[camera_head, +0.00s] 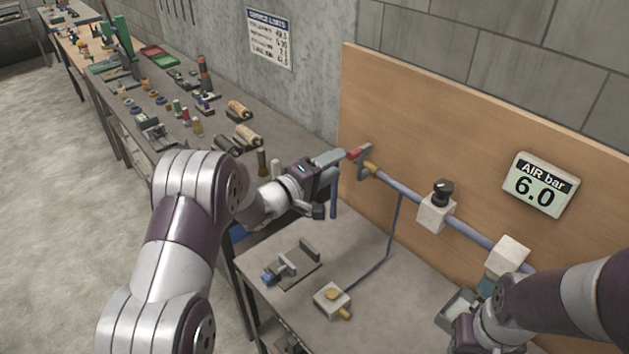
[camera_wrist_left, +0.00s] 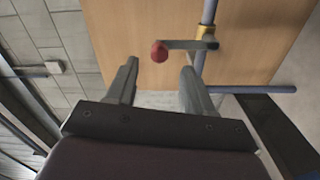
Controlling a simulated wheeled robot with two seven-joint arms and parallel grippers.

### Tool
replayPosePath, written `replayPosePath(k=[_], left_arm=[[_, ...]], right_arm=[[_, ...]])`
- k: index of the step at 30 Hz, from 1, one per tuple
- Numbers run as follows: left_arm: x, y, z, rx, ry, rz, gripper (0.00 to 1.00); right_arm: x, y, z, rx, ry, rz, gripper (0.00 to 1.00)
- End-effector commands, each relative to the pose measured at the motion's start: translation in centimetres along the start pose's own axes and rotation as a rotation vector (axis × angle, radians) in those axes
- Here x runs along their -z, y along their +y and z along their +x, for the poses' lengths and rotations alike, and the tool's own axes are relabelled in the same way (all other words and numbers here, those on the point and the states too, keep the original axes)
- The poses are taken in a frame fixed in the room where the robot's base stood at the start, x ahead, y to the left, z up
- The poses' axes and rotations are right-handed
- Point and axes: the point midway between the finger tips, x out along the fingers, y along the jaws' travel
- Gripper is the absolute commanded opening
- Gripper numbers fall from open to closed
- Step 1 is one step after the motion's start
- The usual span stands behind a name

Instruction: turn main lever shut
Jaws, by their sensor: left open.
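The main lever has a red grip (camera_head: 353,154) and a grey arm; it sits at a brass valve (camera_head: 370,169) at the left end of the blue-grey pipe (camera_head: 400,190). In the left wrist view the red end (camera_wrist_left: 159,52) shows, with its grey arm (camera_wrist_left: 190,44) looking roughly crosswise to the pipe (camera_wrist_left: 209,12). My left gripper (camera_head: 343,157) is open at the lever. In the wrist view its fingers (camera_wrist_left: 159,67) stand either side of the red end, which appears just beyond the tips; contact cannot be told. My right gripper (camera_head: 470,334) is low at right, its jaws unclear.
A wooden board (camera_head: 440,130) backs the pipe. A white block with a black knob (camera_head: 436,212) and another white block (camera_head: 507,257) sit on the pipe. The display (camera_head: 541,185) reads AIR bar 6.0. A fixture (camera_head: 290,265) and yellow-knobbed box (camera_head: 332,300) stand on the bench.

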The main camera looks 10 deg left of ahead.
Motion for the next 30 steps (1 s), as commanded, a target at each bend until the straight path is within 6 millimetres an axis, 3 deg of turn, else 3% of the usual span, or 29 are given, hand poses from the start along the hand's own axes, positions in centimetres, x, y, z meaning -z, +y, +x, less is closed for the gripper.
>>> replayPosePath(k=[3, 9, 26, 28, 30], left_arm=[[0.1, -0.5, -3.3, 0.001, 0.004, 0.001, 0.52], [0.1, -0.2, -6.5, 0.000, 0.002, 0.000, 0.52], [0.1, -0.3, -7.1, 0.011, 0.003, 0.055, 0.52], [1.0, -2.4, -7.3, 0.114, 0.037, 0.203, 0.52], [2.4, -7.1, -9.2, 0.370, 0.091, 0.396, 0.52]], right_arm=[[-0.2, 0.0, 1.6, 0.000, 0.000, 0.000, 0.43], [-0.3, 0.0, 2.4, 0.000, 0.000, 0.000, 0.43], [-0.3, 0.0, 2.3, 0.000, 0.000, 0.000, 0.43], [-0.3, 0.0, 2.3, 0.000, 0.000, 0.000, 0.43], [-0.3, 0.0, 2.3, 0.000, 0.000, 0.000, 0.43]])
